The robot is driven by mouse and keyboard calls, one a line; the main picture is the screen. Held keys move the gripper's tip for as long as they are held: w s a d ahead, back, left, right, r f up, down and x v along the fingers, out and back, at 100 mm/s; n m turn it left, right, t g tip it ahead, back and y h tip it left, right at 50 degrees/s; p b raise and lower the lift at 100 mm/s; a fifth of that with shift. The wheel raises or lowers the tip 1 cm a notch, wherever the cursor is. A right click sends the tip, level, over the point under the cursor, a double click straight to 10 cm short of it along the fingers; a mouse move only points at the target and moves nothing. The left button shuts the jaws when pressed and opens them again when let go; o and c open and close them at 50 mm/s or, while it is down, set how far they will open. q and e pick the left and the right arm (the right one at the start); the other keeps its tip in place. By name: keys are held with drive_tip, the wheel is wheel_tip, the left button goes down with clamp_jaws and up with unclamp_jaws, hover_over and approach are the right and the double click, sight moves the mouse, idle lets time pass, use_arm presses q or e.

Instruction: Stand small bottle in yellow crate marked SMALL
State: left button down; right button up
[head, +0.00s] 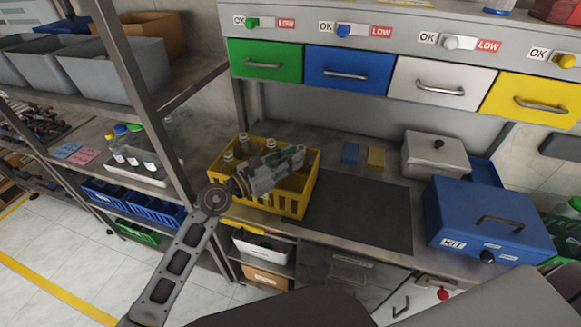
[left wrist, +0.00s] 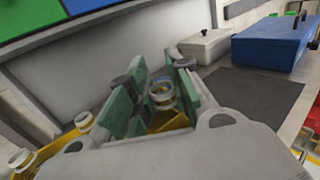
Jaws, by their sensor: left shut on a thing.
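No SMALL marking is readable. My right gripper is not in view.
A dark mat (head: 362,211) lies right of the crate. Beyond it are a blue KIT box (head: 480,222) and a grey lidded box (head: 436,156). Coloured drawers (head: 348,72) hang above. A shelf post (head: 150,95) rises left of the crate, near a bottle tray (head: 143,171).

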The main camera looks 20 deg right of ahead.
sight(291, 179)
use_arm(q)
wheel_tip(291, 179, down, 3)
drive_tip(key=shift+r, duration=0.1)
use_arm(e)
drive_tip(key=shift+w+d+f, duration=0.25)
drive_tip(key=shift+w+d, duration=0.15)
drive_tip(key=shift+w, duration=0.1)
use_arm(q)
drive_tip(key=shift+f+b, duration=0.25)
drive_tip(key=shift+b, duration=0.1)
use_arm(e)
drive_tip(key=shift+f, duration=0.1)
use_arm(q)
drive_tip(key=c, duration=1.3)
unclamp_jaws()
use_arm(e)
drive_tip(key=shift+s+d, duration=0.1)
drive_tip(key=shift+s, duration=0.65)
use_arm(q)
drive_tip(key=shift+r, duration=0.2)
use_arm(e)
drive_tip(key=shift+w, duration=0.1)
